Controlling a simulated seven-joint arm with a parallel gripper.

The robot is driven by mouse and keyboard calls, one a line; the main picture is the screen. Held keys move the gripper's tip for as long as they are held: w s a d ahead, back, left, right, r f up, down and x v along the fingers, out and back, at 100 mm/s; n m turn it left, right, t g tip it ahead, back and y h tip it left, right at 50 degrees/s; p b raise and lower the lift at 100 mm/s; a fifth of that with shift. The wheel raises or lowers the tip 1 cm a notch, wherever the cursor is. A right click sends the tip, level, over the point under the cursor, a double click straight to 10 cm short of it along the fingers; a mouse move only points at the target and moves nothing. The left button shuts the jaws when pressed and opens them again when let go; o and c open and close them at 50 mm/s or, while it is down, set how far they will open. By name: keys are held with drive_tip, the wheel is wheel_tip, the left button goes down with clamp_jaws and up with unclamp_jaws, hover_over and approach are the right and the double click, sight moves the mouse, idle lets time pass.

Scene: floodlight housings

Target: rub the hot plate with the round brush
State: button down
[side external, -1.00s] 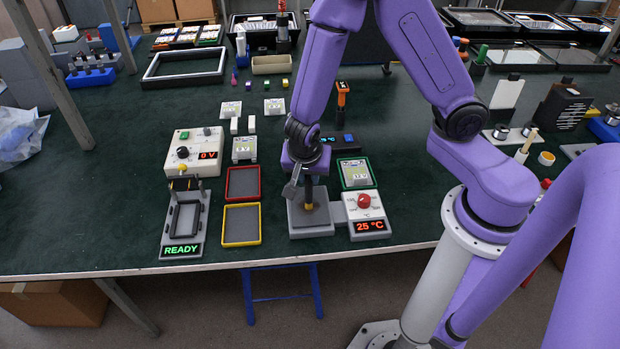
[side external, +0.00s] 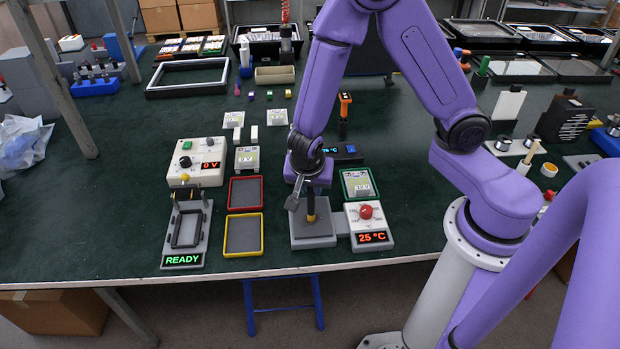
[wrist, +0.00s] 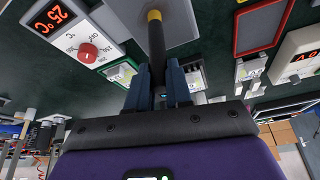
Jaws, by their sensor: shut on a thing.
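The hot plate (side external: 323,233) is a grey square block near the front edge of the table. It is joined to a white control box (side external: 358,218) with a red knob and a display reading 25 °C. My gripper (side external: 309,189) is above the plate and shut on the round brush (side external: 311,207), a dark upright handle with a yellow band. In the wrist view, the fingers (wrist: 165,85) pinch the brush handle (wrist: 156,45), which points at the grey plate surface (wrist: 180,22). The brush's lower end is at the plate top; I cannot tell whether it touches.
A yellow-rimmed tray (side external: 262,236) and a red-rimmed tray (side external: 261,193) lie left of the plate. A fixture reading READY (side external: 205,240) and a 0 V box (side external: 193,152) stand farther left. A green-rimmed tray (side external: 375,194) is behind the control box. The far-left table front is clear.

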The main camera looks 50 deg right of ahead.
drive_tip(key=shift+s+a+r, duration=0.1)
drive_tip(key=shift+s+a, duration=0.95)
drive_tip(key=shift+a, duration=0.05)
wheel_tip(320, 180, up, 8)
drive_tip(key=shift+d, duration=0.1)
